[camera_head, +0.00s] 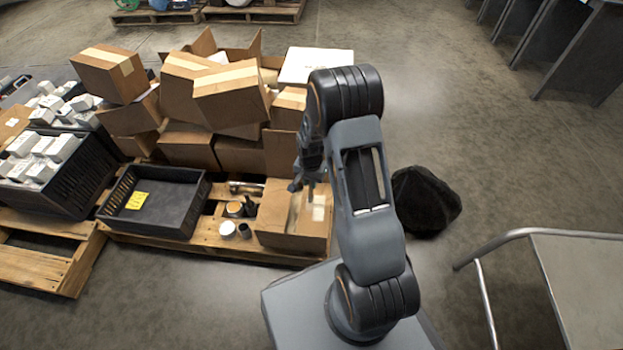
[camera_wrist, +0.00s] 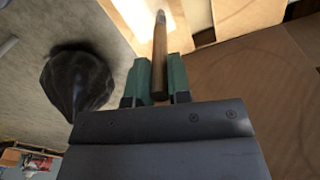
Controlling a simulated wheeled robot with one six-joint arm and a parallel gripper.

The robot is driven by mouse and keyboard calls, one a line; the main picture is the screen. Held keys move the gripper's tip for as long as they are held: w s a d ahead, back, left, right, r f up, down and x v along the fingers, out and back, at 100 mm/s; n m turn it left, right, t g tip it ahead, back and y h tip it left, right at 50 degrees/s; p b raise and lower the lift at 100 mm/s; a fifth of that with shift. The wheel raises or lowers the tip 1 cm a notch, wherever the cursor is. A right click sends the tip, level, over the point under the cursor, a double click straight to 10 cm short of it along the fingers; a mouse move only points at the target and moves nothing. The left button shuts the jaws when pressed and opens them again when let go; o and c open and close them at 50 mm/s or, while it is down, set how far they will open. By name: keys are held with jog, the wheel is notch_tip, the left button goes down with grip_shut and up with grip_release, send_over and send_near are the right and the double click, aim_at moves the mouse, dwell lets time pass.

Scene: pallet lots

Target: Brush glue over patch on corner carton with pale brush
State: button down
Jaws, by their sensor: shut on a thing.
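The corner carton (camera_head: 283,238) is a closed brown box at the front right of the pallet. Pale tape and a whitish patch (camera_head: 319,206) show on its top. My gripper (camera_head: 309,182) is above the carton, pointing down. In the wrist view my gripper (camera_wrist: 160,78) has green fingers shut on a brush (camera_wrist: 160,55) with a wooden handle and a pale tip. The tip overlaps a bright pale strip (camera_wrist: 138,12) in that view; I cannot tell whether it touches. My arm hides part of the carton's right side.
Left of the carton stand an amber-topped jar (camera_head: 235,209), a white-topped jar (camera_head: 227,229) and a small black cup (camera_head: 245,231). A black tray (camera_head: 160,227) lies further left. Stacked cartons (camera_head: 190,147) rise behind. A black sack (camera_head: 425,200) and a railing (camera_head: 500,245) are right.

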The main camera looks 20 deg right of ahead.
jog(key=shift+w+d, duration=0.1)
jog(key=shift+w, duration=0.05)
jog(key=shift+w+d, duration=0.6)
jog(key=shift+w, duration=0.35)
jog(key=shift+s, duration=0.1)
jog(key=shift+s+a, duration=0.3)
jog(key=shift+s, duration=0.25)
jog(key=shift+s+a, duration=0.3)
jog(key=shift+s, duration=0.2)
jog(key=shift+a, duration=0.1)
jog(key=shift+s+a, duration=0.25)
jog(key=shift+s, duration=0.25)
jog(key=shift+s+p, duration=0.1)
jog(key=shift+p, duration=0.2)
jog(key=shift+s+a, duration=0.3)
jog(key=shift+s, duration=0.25)
jog(key=shift+s+a, duration=0.3)
jog(key=shift+s, duration=0.2)
jog(key=shift+w, duration=0.1)
